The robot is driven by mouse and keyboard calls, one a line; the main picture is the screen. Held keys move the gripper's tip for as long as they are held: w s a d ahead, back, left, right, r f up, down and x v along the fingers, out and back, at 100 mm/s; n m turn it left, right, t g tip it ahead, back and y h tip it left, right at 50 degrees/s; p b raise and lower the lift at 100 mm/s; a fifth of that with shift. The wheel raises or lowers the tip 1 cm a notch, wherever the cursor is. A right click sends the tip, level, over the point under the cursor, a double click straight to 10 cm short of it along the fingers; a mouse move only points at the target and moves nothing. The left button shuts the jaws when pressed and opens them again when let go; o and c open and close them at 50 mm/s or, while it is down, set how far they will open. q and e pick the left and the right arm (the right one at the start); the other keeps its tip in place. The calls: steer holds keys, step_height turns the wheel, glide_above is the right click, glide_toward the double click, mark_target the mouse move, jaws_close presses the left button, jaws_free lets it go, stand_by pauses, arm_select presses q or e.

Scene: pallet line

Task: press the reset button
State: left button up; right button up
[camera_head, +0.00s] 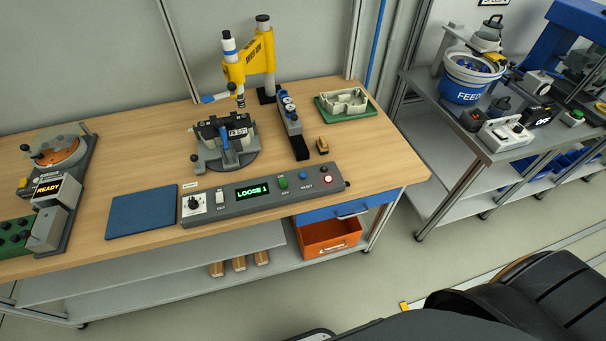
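The grey control panel (262,207) lies along the front of the wooden workbench. Its blue button (303,175) is near the right end, above a small label that seems to read RESET. A green button (283,182) is to its left, and a lit red-and-white round light or button (328,179) is to its right. The panel's display (252,191) shows LOOSE 1 in green. A white switch and a black knob are at the panel's left end. Neither of my grippers is in view. Nothing covers the blue button.
Behind the panel, a fixture (225,152) stands below a yellow press arm (250,62). A blue mat (142,211) lies to the left, beside a station showing READY (48,188). A green tray (345,104) sits at the back right. A second table with a blue feeder (468,82) stands right.

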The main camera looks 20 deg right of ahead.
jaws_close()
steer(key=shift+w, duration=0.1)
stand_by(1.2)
